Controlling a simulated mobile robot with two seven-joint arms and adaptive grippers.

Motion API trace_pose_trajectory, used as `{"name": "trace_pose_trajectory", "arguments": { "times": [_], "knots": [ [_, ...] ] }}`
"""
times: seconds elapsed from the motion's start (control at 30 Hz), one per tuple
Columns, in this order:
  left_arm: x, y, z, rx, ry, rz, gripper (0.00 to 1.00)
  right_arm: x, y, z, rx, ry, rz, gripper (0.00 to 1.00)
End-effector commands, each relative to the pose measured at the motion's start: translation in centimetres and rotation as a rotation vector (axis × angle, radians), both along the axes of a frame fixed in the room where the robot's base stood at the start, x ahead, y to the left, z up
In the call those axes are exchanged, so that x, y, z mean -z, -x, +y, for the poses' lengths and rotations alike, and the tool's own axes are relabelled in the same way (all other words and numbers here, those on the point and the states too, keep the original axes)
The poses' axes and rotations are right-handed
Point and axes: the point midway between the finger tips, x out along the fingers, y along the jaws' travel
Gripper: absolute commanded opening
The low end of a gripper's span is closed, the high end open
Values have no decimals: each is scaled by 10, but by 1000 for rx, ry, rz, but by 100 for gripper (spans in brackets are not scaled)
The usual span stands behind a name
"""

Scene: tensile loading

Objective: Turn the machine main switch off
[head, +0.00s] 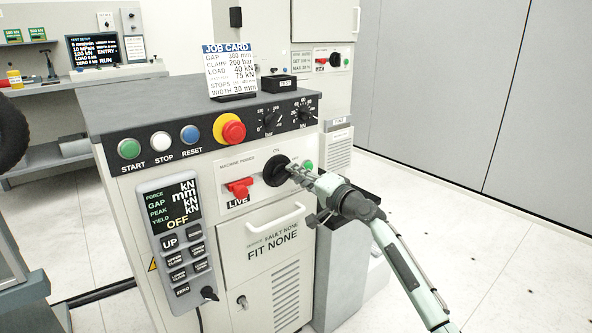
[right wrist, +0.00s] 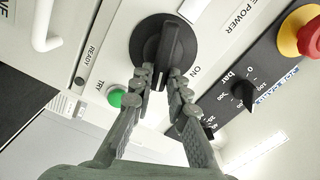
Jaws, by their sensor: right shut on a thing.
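The machine main switch is a black rotary knob (head: 275,170) on the white front panel, below the dark control strip. It also shows in the right wrist view (right wrist: 172,45), with a raised bar handle on a round black base. My right gripper (head: 297,171) reaches it from the right. In the right wrist view its two fingers (right wrist: 164,82) sit on either side of the handle's near end, shut on it. An "ON" label is beside the knob. My left gripper is not in view.
A green button (right wrist: 115,97) is close to the gripper's fingers. A red-and-yellow emergency stop (head: 229,129) and black dials (head: 268,121) are above the knob. A white drawer handle (head: 276,218) is below. A pendant (head: 178,236) hangs at left. Clear floor lies right.

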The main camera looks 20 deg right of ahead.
Motion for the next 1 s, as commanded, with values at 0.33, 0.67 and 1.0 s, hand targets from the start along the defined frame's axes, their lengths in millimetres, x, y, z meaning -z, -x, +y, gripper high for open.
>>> {"name": "trace_pose_trajectory", "arguments": {
  "times": [0.33, 0.67, 1.0],
  "knots": [
    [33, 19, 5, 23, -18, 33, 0, 5, 0, -1, 0, -241, 90, 0],
    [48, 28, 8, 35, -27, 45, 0, 8, 0, -1, -1, -345, 127, 0],
    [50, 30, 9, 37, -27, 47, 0, 9, 0, -1, -1, -364, 134, 0]
  ]
}}
